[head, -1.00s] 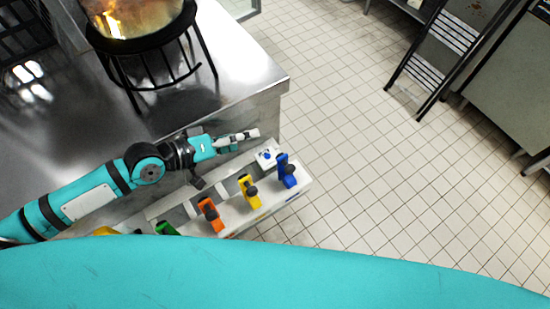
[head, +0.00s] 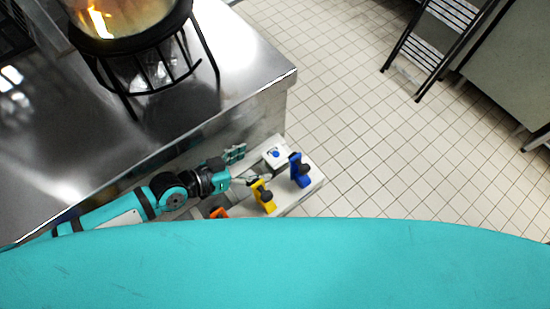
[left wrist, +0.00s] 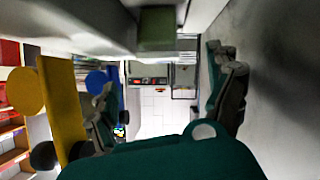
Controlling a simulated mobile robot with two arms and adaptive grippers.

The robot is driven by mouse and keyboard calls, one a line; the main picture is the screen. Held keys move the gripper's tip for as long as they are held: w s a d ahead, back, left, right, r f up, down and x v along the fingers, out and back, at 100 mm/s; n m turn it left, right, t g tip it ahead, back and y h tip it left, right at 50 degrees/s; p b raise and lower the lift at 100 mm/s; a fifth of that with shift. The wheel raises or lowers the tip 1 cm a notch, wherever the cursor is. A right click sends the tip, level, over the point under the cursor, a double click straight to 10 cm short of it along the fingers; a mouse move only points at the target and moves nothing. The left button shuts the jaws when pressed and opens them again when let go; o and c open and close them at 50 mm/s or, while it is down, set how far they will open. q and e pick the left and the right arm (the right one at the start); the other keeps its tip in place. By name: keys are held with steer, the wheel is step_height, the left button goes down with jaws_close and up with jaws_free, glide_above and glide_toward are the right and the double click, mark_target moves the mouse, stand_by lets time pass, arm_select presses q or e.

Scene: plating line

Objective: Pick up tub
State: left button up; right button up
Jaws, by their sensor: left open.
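I cannot tell for sure which thing is the tub; a small white box-like thing with a blue spot (head: 277,157) sits at the far end of the white rack in the head view. My left gripper (head: 243,166) is open, with its fingers spread, left of this white thing and beside the yellow upright piece (head: 262,195). In the left wrist view the two dark green fingers (left wrist: 168,103) stand wide apart with nothing held between them. A pale surface fills the top of that view. My right gripper is not in view.
The white rack (head: 294,198) also carries a blue upright piece (head: 300,170) and an orange one (head: 219,213). The steel counter (head: 225,75) edge runs close beside my left arm. A flaming pan (head: 130,15) stands on it.

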mark_target(272, 158)
arm_select(q)
steer(key=x, duration=0.6)
steer(key=shift+w+d+f, duration=0.2)
steer(key=shift+w+d, duration=0.05)
steer(key=shift+d, duration=0.05)
steer(key=c, duration=1.3)
steer(key=shift+c, duration=1.3)
steer(key=shift+r, duration=0.15)
